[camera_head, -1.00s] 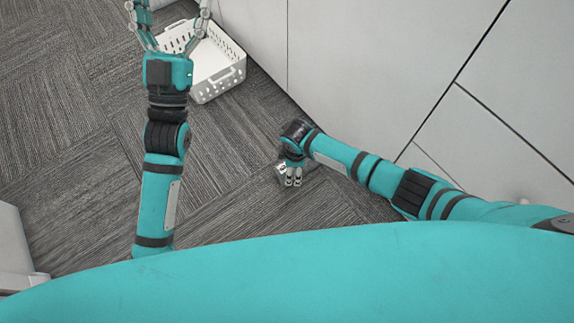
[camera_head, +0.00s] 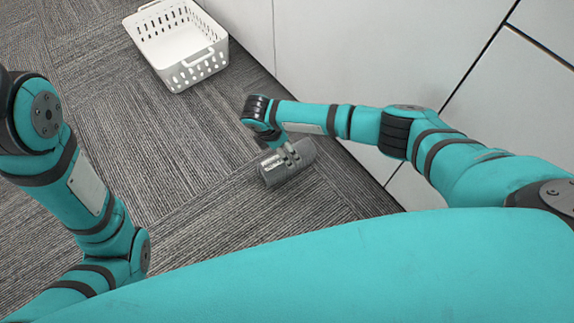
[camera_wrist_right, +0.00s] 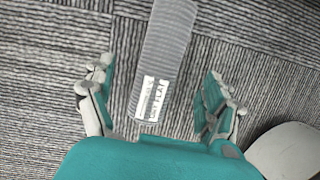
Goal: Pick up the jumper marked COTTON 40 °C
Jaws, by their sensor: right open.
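A grey ribbed garment, rolled up (camera_head: 297,172), lies on the carpet below my right gripper in the head view. The wrist view shows the same grey roll (camera_wrist_right: 166,45) with a white label (camera_wrist_right: 152,98) at its near end. Letters like "FLA" show on the label; the rest is unclear, and I cannot read COTTON 40 °C. My right gripper (camera_head: 287,156) is open above the roll. In the wrist view its fingers (camera_wrist_right: 158,72) stand apart on either side of the roll, with gaps. My left arm is at the left edge; its gripper is out of view.
A white plastic basket (camera_head: 178,48) with slotted walls stands on the carpet at the upper left, against the pale wall panels (camera_head: 350,50). The wall runs close along the right of the roll. The carpet (camera_head: 140,150) between basket and roll is clear.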

